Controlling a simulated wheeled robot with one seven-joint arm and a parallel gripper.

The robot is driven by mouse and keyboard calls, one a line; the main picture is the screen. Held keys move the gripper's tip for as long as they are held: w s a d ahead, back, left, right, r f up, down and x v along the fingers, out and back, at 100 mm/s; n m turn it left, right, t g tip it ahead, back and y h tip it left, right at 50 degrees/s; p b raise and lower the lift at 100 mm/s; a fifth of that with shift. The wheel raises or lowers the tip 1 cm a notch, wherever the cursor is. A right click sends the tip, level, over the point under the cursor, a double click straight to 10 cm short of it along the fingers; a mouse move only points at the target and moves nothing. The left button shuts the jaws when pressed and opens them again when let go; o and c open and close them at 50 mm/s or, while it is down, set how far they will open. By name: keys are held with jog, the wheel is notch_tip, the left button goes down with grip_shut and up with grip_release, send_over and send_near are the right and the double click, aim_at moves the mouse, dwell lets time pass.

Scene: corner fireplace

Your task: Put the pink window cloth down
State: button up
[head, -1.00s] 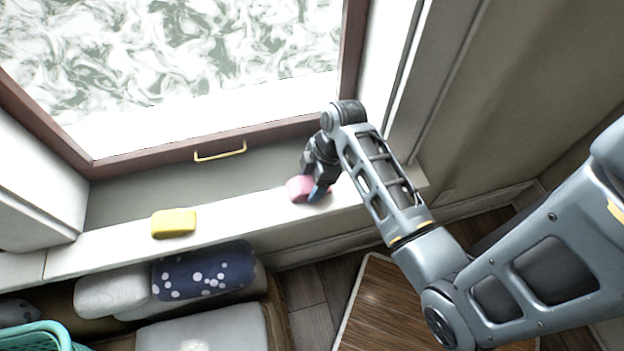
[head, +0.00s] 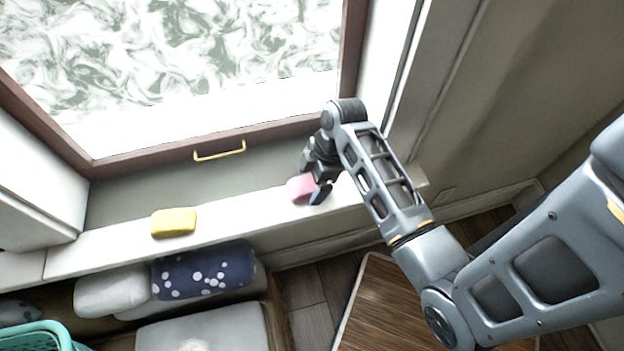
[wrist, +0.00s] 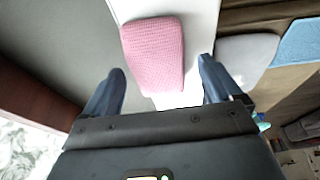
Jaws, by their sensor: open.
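The pink window cloth (head: 299,189) lies on the white windowsill (head: 258,209), at the right part of the sill. In the wrist view the pink cloth (wrist: 153,52) is a rounded, textured block resting on the sill, ahead of my fingers. My gripper (head: 318,188) is at the cloth's right side in the head view and partly hides it. In the wrist view my gripper (wrist: 161,86) is open, with its two blue fingers spread wide. The near end of the cloth reaches close to the space between the fingertips, and neither finger appears to touch it.
A yellow cloth or sponge (head: 173,222) lies on the sill to the left. The window frame with a gold handle (head: 219,151) is behind. Below are a dotted navy cushion (head: 204,270), a teal basket (head: 35,338) and a wooden tabletop (head: 392,310). The sill between yellow and pink is clear.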

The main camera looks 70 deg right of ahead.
jog(key=v, duration=1.2)
jog(key=s+a+f+m+t+h, duration=0.2)
jog(key=a, duration=0.3)
jog(key=s+a+f+m+t+h, duration=0.1)
jog(key=a+f+m+t, duration=0.1)
jog(key=a, duration=0.4)
jog(key=s+a+r+m+t, duration=0.1)
jog(key=s+a+r+t, duration=0.1)
jog(key=r, duration=0.4)
jog(key=s+a+r+m+t, duration=0.1)
jog(key=s+a+r+t, duration=0.2)
jog(key=s+r, duration=0.2)
jog(key=s+a+r+m+t+y, duration=0.1)
jog(key=s+a+r+t, duration=0.2)
jog(key=r, duration=0.4)
jog(key=shift+s+a+m, duration=0.2)
jog(key=shift+a+m, duration=0.1)
jog(key=shift+r, duration=0.1)
jog(key=shift+o, duration=0.8)
